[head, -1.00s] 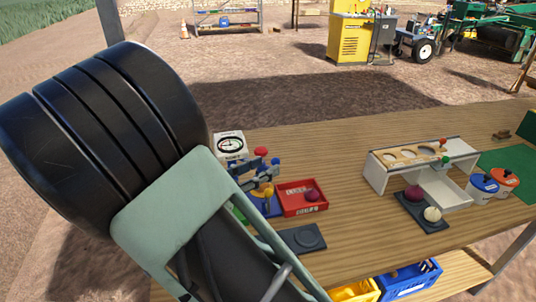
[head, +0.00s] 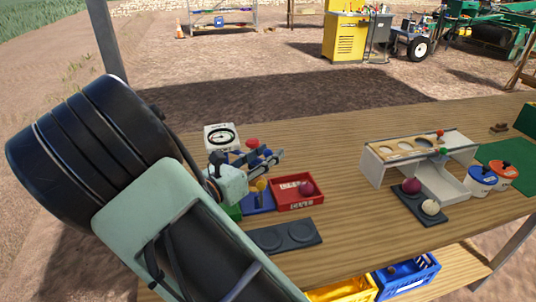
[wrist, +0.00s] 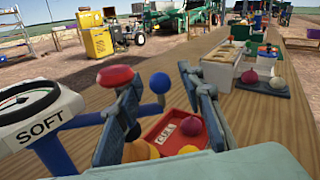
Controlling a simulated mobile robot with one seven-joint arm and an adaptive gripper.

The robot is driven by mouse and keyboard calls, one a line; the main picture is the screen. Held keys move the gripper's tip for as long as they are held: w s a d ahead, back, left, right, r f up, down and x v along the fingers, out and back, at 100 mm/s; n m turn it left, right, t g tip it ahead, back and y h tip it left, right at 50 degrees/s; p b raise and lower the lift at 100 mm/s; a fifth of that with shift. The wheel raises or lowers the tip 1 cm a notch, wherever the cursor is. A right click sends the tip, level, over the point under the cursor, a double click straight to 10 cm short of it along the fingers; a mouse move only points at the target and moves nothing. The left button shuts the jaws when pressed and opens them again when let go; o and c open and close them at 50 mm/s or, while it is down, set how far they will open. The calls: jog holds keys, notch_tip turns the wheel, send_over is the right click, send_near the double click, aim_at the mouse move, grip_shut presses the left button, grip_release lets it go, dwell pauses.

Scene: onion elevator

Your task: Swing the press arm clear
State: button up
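The press stands at the table's left part, with a white dial box (head: 221,138) whose needle gauge reads SOFT in the wrist view (wrist: 40,128). It has a red knob (wrist: 115,76) and a blue ball (wrist: 159,83) on a thin blue rod, which I take for the press arm's handle. My gripper (head: 268,160) is over the press; in the wrist view its fingers (wrist: 165,108) are apart. The blue ball shows between them, a little beyond the tips; I cannot tell whether they touch it. A yellow round thing (head: 261,185) is low at the press, partly hidden.
A red tray (head: 297,204) holding a purple onion (head: 306,188) is just right of the press. A dark plate with round recesses (head: 286,237) lies in front. A white stand with holes (head: 374,170) and two lidded pots (head: 482,180) stand to the right. The table between is clear.

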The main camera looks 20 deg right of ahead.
jog(key=shift+w+d, duration=0.15)
jog(key=shift+d, duration=0.1)
grip_shut()
dwell(0.3)
